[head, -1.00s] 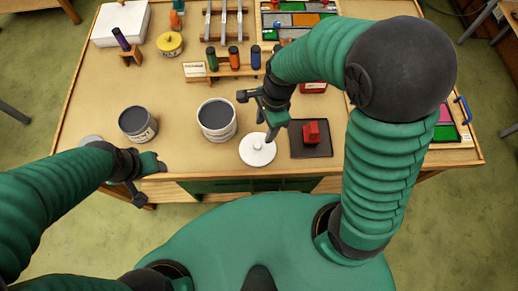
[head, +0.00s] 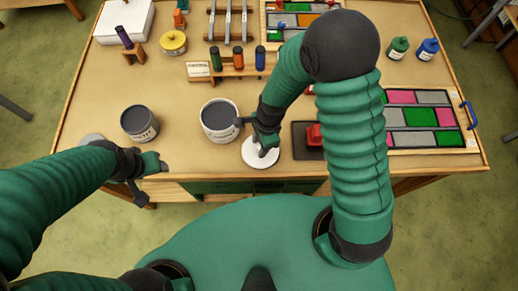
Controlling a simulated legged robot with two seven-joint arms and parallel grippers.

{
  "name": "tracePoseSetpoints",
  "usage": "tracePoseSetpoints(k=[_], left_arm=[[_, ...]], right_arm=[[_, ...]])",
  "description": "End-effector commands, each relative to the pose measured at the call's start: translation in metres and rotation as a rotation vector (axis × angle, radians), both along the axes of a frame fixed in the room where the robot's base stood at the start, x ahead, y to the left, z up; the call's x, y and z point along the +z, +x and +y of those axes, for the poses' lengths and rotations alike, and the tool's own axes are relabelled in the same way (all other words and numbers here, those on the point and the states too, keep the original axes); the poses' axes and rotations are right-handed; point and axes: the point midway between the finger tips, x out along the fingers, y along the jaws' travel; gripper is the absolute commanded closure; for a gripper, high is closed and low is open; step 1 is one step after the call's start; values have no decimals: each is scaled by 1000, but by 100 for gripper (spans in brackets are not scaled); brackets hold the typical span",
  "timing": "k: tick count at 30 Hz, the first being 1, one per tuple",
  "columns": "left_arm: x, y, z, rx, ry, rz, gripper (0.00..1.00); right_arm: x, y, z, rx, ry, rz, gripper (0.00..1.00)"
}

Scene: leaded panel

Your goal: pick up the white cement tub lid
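The white lid (head: 256,161), a round disc with a knob, lies flat on the table near its front edge. My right gripper (head: 253,136) is over the lid's back part, fingers spread, with one finger in front of the knob area and the other toward the white tub. The gripper hides part of the lid, and I cannot tell whether it touches it. The white tub (head: 219,132), open with grey contents, stands just behind and left of the lid. My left gripper (head: 151,181) is open and empty at the table's front edge, left of the lid.
A grey tub (head: 140,133) stands left of the white tub. A grey lid (head: 92,138) is partly behind my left arm. A dark mat (head: 306,153) with a red object (head: 315,134) lies right of the white lid.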

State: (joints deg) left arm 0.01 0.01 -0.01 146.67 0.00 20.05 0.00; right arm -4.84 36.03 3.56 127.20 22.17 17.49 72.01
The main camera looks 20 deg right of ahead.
Motion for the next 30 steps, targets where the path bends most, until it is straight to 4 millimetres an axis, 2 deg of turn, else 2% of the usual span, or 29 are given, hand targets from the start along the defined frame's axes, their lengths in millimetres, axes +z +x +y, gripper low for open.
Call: tracePoseSetpoints(k=[1,6,9,22,26,30], left_arm=[[0,0,0,0,0,0,44],[0,0,0,0,0,0,44],[0,0,0,-1,0,0,44],[0,0,0,0,0,0,44],[0,0,0,0,0,0,44],[0,0,0,0,0,0,44]], right_arm=[[0,0,0,0,0,0,68],[0,0,0,0,0,0,90],[0,1,0,0,0,1,100],[4,1,0,0,0,0,100],[17,1,0,1,-1,-3,100],[39,2,0,3,0,-7,100]])
